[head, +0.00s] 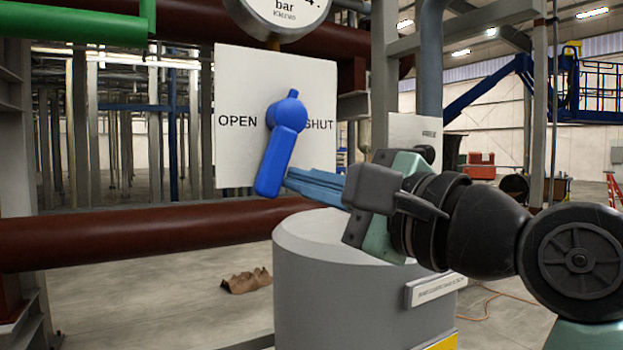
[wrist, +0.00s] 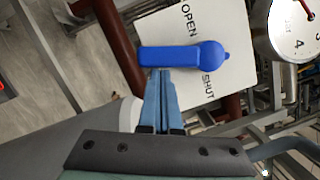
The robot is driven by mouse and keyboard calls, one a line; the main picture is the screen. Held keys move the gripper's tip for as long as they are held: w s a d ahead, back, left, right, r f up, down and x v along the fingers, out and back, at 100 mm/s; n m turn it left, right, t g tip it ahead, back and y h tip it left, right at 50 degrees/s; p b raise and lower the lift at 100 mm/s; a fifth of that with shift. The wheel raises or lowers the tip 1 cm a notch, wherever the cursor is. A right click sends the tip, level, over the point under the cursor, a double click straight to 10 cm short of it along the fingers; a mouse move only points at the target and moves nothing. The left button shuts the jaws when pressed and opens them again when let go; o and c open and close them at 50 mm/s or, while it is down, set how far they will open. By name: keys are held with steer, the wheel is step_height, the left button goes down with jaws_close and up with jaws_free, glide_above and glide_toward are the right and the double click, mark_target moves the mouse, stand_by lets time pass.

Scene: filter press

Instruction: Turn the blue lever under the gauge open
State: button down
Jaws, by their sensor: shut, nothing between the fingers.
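The blue lever (head: 281,152) is mounted on a white plate (head: 236,85) marked OPEN on the left and SHUT on the right. Its handle hangs downward and leans slightly left, with its pivot at the top. The gauge (head: 280,14) is just above the plate, cut off by the frame. My gripper (head: 290,180) is shut and empty, its blue fingertips at the right side of the handle's lower end. In the wrist view the lever (wrist: 182,54) lies across the fingertips (wrist: 165,76). They look touching or very close; I cannot tell which.
A grey cylindrical vessel (head: 320,265) stands below the plate, under my gripper. A dark red pipe (head: 130,231) runs across behind it at the left. A grey post (head: 384,80) rises to the right of the plate. The space left of the lever is clear.

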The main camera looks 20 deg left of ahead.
steer(key=shift+s+a+r+m+p, duration=0.1)
steer(key=shift+s+a+m+p, duration=0.3)
steer(key=shift+m, duration=0.1)
steer(key=shift+s+a+p, duration=0.35)
steer(key=shift+s, duration=0.1)
steer(key=shift+s+a+r, duration=0.1)
steer(key=shift+s, duration=0.05)
